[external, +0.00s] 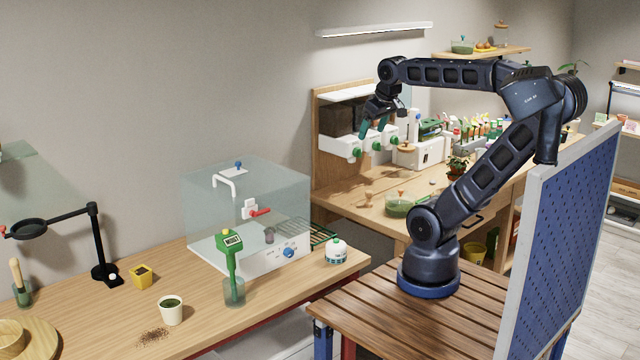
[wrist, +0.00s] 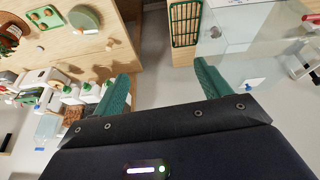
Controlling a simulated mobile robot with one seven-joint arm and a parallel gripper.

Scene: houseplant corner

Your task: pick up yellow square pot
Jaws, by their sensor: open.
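The yellow square pot (external: 141,275) stands on the wooden bench at the left in the external view, between the black magnifier stand and a white round pot. I cannot make it out in the wrist view. My gripper (external: 375,129) is raised high near the dispenser rack at the back, well to the right of the yellow pot and far from it. In the wrist view my gripper's green fingers (wrist: 160,85) are spread apart with nothing between them.
On the left bench (external: 80,308) stand a black magnifier stand (external: 98,245), a white pot (external: 171,310), a green meter in a glass (external: 232,265), a clear-walled box (external: 250,210) and a white bottle (external: 336,251). A blue pegboard (external: 565,230) rises beside my base.

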